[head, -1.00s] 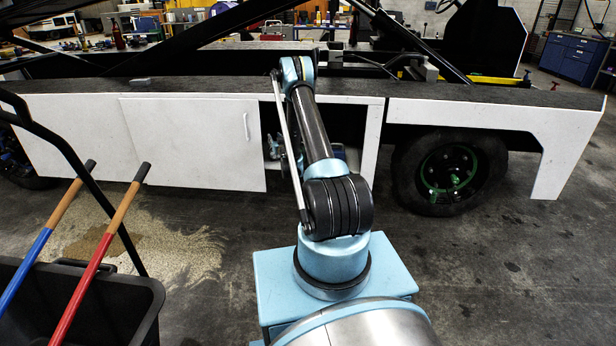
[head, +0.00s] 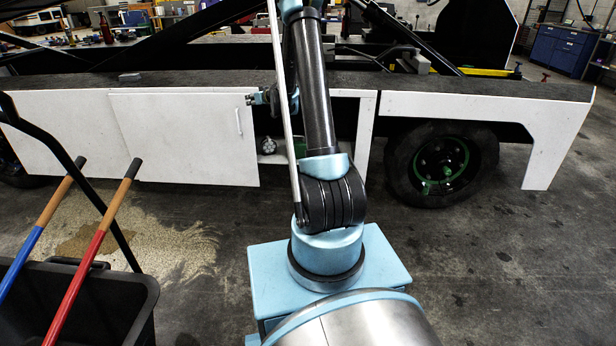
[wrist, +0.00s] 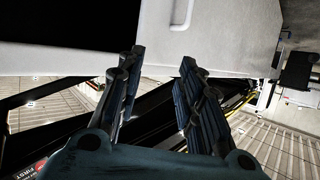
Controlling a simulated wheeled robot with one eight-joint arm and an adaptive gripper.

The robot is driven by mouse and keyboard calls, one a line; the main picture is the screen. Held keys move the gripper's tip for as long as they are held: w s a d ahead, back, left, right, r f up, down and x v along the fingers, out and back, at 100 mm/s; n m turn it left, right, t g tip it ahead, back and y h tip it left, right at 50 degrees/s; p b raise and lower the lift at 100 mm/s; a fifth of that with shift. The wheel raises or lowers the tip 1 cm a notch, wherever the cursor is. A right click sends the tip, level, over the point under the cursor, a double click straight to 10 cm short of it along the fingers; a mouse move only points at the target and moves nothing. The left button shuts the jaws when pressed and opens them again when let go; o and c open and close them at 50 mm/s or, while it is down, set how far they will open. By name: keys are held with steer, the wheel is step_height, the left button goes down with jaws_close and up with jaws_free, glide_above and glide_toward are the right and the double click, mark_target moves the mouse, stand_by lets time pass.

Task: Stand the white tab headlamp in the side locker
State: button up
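The side locker (head: 368,130) is an opening in the white side panel of the belt loader, partly hidden behind my arm. Its white door (head: 185,140), with an upright handle, stands to the left of the opening. A small round pale-and-dark object (head: 268,146) sits low inside the locker; it may be the headlamp, but I cannot tell. My gripper (head: 256,97) is at the door's upper right corner, partly hidden by my arm. In the wrist view my gripper (wrist: 162,58) has its fingers apart, with nothing held between them and a white panel (wrist: 215,35) beyond.
A black wheel (head: 440,165) with green on its hub stands right of the locker. A black bin (head: 80,305) with red and blue handles is at the lower left. A dark deck edge (head: 190,80) runs above the locker.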

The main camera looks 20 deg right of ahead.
steer(key=s+r+g+h, duration=0.1)
steer(key=s+r+g, duration=0.25)
steer(key=s, duration=1.15)
steer(key=s+r+g, duration=0.2)
steer(key=s+r, duration=0.3)
steer(key=s, duration=1)
steer(key=s+d+f+m+g+h, duration=0.1)
steer(key=s+d+f, duration=0.2)
steer(key=s, duration=0.8)
steer(key=s+d+f+m+g+h, duration=0.1)
steer(key=s+d+f+g+h, duration=0.1)
steer(key=s, duration=1)
steer(key=s+d+f+m+g+h, duration=0.1)
steer(key=s+d+f, duration=0.3)
steer(key=s, duration=0.7)
steer(key=shift+s+d+f+m+g, duration=0.25)
steer(key=shift+f+m+g, duration=0.15)
steer(key=shift+f+g, duration=0.25)
steer(key=shift+w, duration=0.1)
steer(key=shift+w+f, duration=0.25)
steer(key=shift+w, duration=0.35)
